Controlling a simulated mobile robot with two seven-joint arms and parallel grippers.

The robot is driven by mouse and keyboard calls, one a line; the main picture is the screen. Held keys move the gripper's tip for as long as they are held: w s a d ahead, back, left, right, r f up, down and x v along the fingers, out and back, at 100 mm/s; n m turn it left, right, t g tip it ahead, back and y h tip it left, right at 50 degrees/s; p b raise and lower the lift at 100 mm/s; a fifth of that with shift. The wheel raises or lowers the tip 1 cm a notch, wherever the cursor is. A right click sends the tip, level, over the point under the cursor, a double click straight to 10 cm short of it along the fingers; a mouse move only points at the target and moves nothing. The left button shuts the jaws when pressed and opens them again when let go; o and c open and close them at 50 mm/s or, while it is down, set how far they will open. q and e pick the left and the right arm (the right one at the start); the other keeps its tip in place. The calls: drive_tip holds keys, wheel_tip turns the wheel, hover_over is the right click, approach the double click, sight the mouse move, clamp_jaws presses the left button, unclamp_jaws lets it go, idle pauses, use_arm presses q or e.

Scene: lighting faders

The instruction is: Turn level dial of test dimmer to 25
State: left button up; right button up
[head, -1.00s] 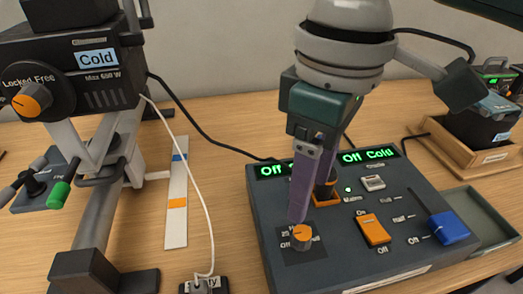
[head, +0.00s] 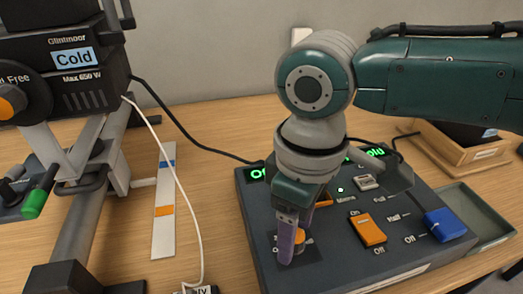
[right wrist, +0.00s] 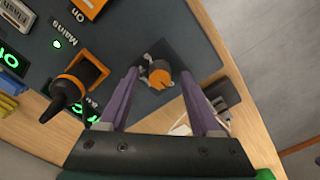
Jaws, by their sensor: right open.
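The test dimmer is a dark grey sloped box (head: 330,262) on the table. A small orange-topped dial (head: 299,237) sits on a darker square at its front left; I take it as the level dial. My right gripper (head: 291,240) points down over it, its purple fingers partly hiding it. In the right wrist view the dial (right wrist: 159,76) shows between the two open fingers (right wrist: 160,88), with gaps on both sides. Its top has a dark pointer mark; I cannot read its value. My left gripper is out of view.
A lamp stand (head: 72,225) with a white cable stands left. A tray (head: 482,222) lies right.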

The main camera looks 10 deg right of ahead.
clamp_jaws()
idle(0.4)
drive_tip(key=shift+r, duration=0.1)
drive_tip(key=shift+r+m+p, duration=0.1)
drive_tip(key=shift+m+p, duration=0.4)
drive_tip(key=shift+p, duration=0.25)
drive_tip(key=shift+m+p, duration=1.05)
drive_tip(key=shift+m, duration=0.05)
drive_tip(key=m+p, duration=0.2)
drive_tip(key=m, duration=0.1)
drive_tip(key=shift+m+p, duration=0.6)
drive_tip(key=shift+m, duration=0.6)
